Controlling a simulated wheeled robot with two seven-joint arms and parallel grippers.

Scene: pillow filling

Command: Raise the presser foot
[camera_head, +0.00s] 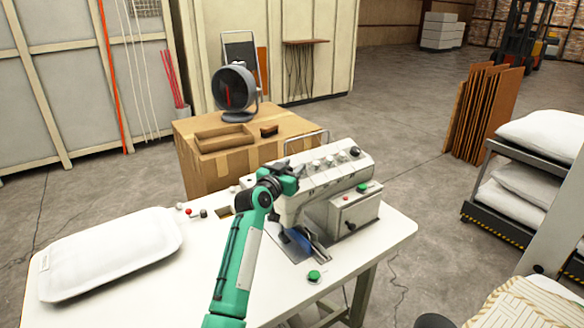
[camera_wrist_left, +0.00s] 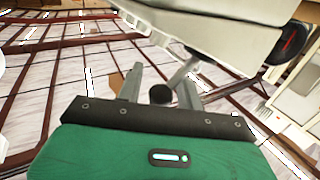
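The white sewing machine (camera_head: 325,170) stands on the white table, and its pale housing fills the top of the left wrist view (camera_wrist_left: 225,40). My left gripper (camera_head: 286,178) is at the machine's near left end. In the left wrist view its two grey fingers (camera_wrist_left: 160,88) are apart. A dark round knob (camera_wrist_left: 160,94) on a grey rod (camera_wrist_left: 183,72) lies between them in the picture, with gaps on both sides; contact does not show. The knob is hidden in the head view. The presser foot cannot be made out clearly behind my green arm. My right gripper is not in view.
A white pillow (camera_head: 110,252) lies on the left of the table (camera_head: 190,285). A green button (camera_head: 314,275) is near its front edge. A control box (camera_head: 355,212) sits against the machine. Shelved pillows (camera_head: 540,135) are at right.

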